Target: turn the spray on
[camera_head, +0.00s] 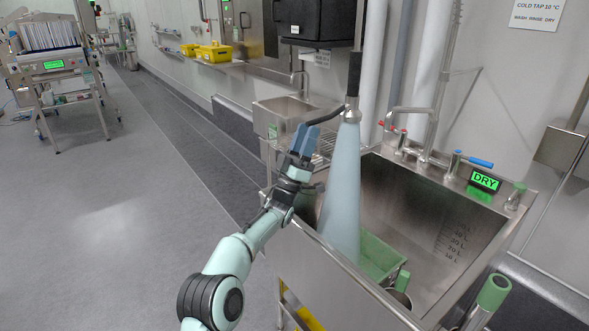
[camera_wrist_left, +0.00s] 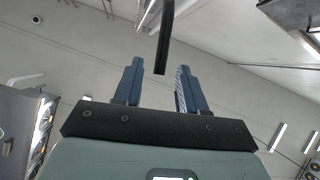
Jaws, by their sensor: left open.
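The spray head (camera_head: 352,88) hangs over the sink on a pipe. A black lever (camera_head: 328,115) sticks out from it to the left. A pale blue cone (camera_head: 342,190), like falling water, widens from the spray head down into the sink. My left gripper (camera_head: 303,138), with blue fingers, is open at the lever's free end. In the left wrist view the lever (camera_wrist_left: 164,40) ends between and beyond the two spread fingers, with gaps on both sides; contact cannot be told. My right gripper is not in view.
The steel sink (camera_head: 440,205) holds a green crate (camera_head: 380,258), partly behind the cone. A green display (camera_head: 485,180) on its rim reads DRY. Taps with red and blue handles (camera_head: 480,162) stand at the back rim. Open floor (camera_head: 120,210) lies left.

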